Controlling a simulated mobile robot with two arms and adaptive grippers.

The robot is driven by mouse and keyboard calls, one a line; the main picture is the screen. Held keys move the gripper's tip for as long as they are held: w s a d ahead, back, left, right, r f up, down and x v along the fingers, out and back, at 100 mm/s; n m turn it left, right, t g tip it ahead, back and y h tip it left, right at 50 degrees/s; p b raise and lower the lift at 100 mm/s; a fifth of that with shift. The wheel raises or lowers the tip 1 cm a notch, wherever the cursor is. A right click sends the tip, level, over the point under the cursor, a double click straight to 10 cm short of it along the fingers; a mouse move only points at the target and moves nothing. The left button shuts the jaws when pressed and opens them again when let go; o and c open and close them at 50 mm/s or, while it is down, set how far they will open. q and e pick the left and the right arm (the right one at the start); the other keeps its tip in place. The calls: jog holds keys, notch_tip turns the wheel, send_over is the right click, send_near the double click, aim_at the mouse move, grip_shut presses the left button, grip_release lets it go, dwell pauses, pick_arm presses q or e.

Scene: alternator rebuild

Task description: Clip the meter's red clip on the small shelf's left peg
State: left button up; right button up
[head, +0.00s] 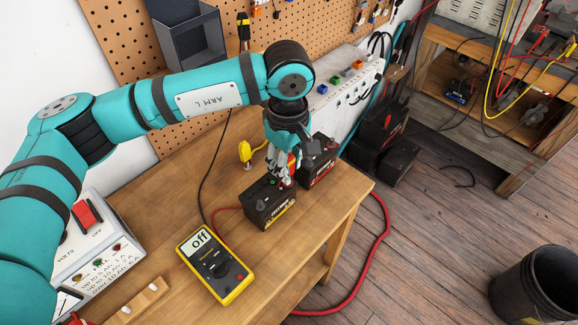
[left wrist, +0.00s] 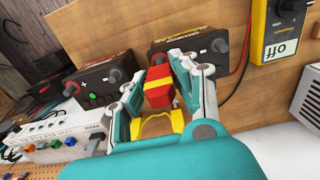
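The red clip (left wrist: 158,92), with a yellow stripe, is between the fingers of my left gripper (left wrist: 160,95), which appear shut on it. In the head view my left gripper (head: 284,178) points down at the nearer black battery (head: 270,207). The clip's tip is at one of that battery's posts; I cannot tell whether it touches. The yellow meter (head: 215,266) lies on the bench, its display reading "off". The small shelf, a wooden strip (head: 140,301), has two pale pegs, the left peg (head: 126,310) nearer the bottom edge. My right gripper is not in view.
A second battery (head: 318,163) stands just beyond the first. A yellow piece (head: 245,152) is left of my gripper. A white power-supply box (head: 95,250) stands at the left. A bin (head: 535,285) is on the floor. Bare bench lies around the meter.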

pick_arm(q)
jog(key=shift+c, duration=1.4)
jog(key=shift+r+p, duration=0.4)
jog(key=shift+r, duration=1.6)
